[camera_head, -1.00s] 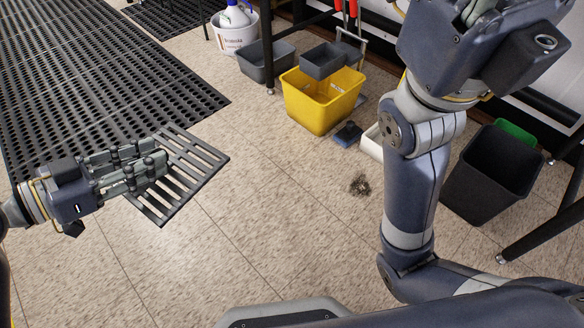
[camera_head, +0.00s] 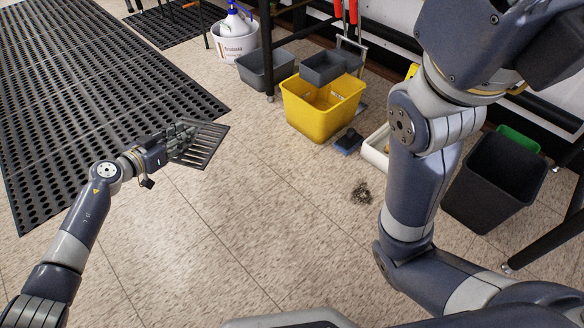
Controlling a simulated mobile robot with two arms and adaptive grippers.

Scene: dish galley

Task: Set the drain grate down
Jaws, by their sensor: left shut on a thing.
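The drain grate (camera_head: 205,147) is a dark slatted metal panel at the left of the head view, near the right edge of the black floor mat. My left gripper (camera_head: 185,140) is shut on its left side, and the fingers hide part of it. The grate looks close to the floor; I cannot tell whether it touches. My right arm rises at the right, and its gripper is cut off by the top right of the view.
A black perforated mat (camera_head: 95,75) covers the left floor. A yellow mop bucket (camera_head: 318,115), grey bins (camera_head: 262,72), a white bucket (camera_head: 236,45) and a black bin (camera_head: 490,185) stand behind and right. Debris (camera_head: 361,192) lies on the tiles.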

